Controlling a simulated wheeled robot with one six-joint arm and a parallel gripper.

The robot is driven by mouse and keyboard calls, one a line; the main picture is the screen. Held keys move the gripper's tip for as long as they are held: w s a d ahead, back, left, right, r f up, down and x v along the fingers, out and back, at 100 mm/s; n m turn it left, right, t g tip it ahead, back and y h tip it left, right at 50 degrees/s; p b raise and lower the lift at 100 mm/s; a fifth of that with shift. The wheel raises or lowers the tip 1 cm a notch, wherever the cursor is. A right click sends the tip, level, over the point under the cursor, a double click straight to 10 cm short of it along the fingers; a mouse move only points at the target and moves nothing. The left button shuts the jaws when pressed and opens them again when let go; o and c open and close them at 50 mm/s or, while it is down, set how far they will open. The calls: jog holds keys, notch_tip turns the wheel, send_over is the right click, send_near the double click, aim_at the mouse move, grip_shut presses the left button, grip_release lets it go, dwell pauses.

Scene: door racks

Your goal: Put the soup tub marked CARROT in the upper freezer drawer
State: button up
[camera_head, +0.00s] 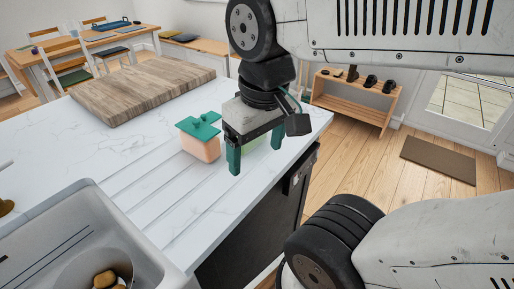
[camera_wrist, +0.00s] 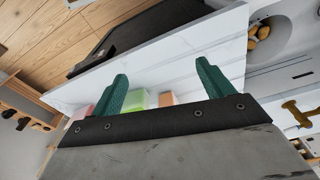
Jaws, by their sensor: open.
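A peach-orange tub (camera_head: 202,149) with a teal lid stands on the white counter, just left of my gripper (camera_head: 256,160) in the head view. A pale green tub (camera_head: 250,143) shows partly behind the gripper. No label is readable, so I cannot tell which is marked CARROT. My gripper is open and empty, pointing down near the tubs at the counter's right end. I cannot make out a freezer drawer.
A wooden board (camera_head: 142,88) lies on the counter (camera_head: 120,150) behind the tubs. A dark appliance front (camera_head: 262,215) is below the counter's right edge. Open floor (camera_head: 375,175) lies right, with a doormat (camera_head: 438,160).

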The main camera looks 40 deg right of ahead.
jog(key=n+g, duration=0.1)
jog(key=g, duration=0.1)
send_over(196, 120)
jog(key=s, duration=0.5)
jog(key=shift+w+f, duration=0.15)
jog(key=shift+f, duration=0.7)
jog(key=shift+n+t, duration=0.3)
jog(key=shift+n, duration=0.1)
jog(key=w, duration=0.2)
jog(key=w+r, duration=0.1)
jog(key=w, duration=0.1)
jog(key=shift+d+r, duration=0.1)
jog(key=shift+d, duration=0.1)
jog(key=shift+w, duration=0.2)
jog(key=f, duration=0.7)
jog(key=shift+w+a+f, duration=0.1)
jog(key=shift+a+f, duration=0.1)
jog(key=shift+a, duration=0.05)
grip_shut()
jog(key=shift+r, duration=0.1)
